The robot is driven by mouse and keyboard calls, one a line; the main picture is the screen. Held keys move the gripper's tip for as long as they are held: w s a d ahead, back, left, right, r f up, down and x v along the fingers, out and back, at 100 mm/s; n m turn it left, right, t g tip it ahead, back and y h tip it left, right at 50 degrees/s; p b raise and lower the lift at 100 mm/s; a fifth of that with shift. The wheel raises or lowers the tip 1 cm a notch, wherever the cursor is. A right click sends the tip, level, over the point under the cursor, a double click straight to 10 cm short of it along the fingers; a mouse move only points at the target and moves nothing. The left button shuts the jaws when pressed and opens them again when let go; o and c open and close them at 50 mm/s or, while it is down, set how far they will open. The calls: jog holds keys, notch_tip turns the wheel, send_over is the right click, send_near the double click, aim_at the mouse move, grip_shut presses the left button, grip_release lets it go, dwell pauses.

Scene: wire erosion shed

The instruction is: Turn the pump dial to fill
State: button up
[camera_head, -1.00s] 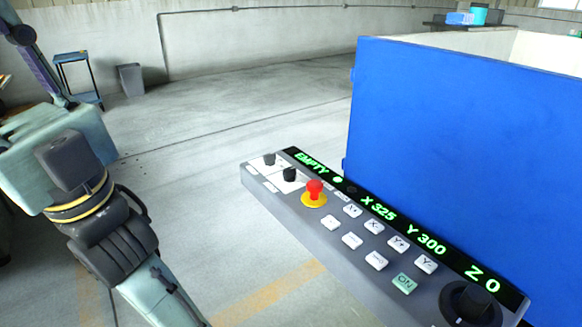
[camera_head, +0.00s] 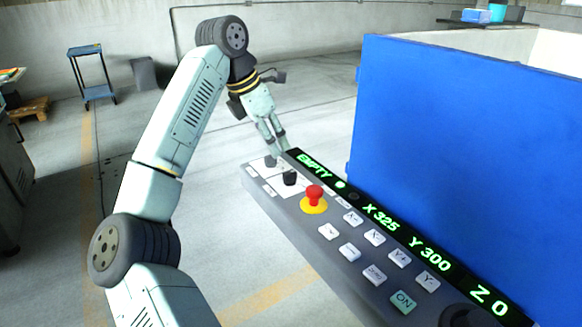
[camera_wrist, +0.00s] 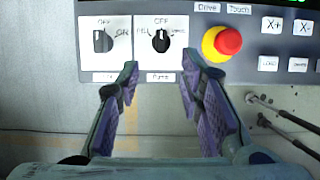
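The pump dial (camera_wrist: 160,41) is a black knob on a white plate in the wrist view, with OFF above it, a mark that looks like FILL at its left and a blurred label at its right. Its white pointer faces up to OFF. It also shows in the head view (camera_head: 290,178) near the panel's far left end. My gripper (camera_wrist: 160,64) is open and empty, its fingertips either side below the dial and apart from it. In the head view my gripper (camera_head: 274,146) is over the panel's far end. The display (camera_head: 317,168) reads EMPTY.
A second black knob (camera_wrist: 103,41), marked OFF and ON, is left of the pump dial. A red stop button (camera_wrist: 228,41) on a yellow base is right of it. Several white keys (camera_head: 374,237) line the panel. A blue wall (camera_head: 460,150) rises behind the panel.

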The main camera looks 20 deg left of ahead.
aim_at(290, 173)
jog(key=p+x, duration=0.1)
jog(key=x, duration=0.9)
jog(key=shift+w+d+f, duration=0.15)
grip_shut()
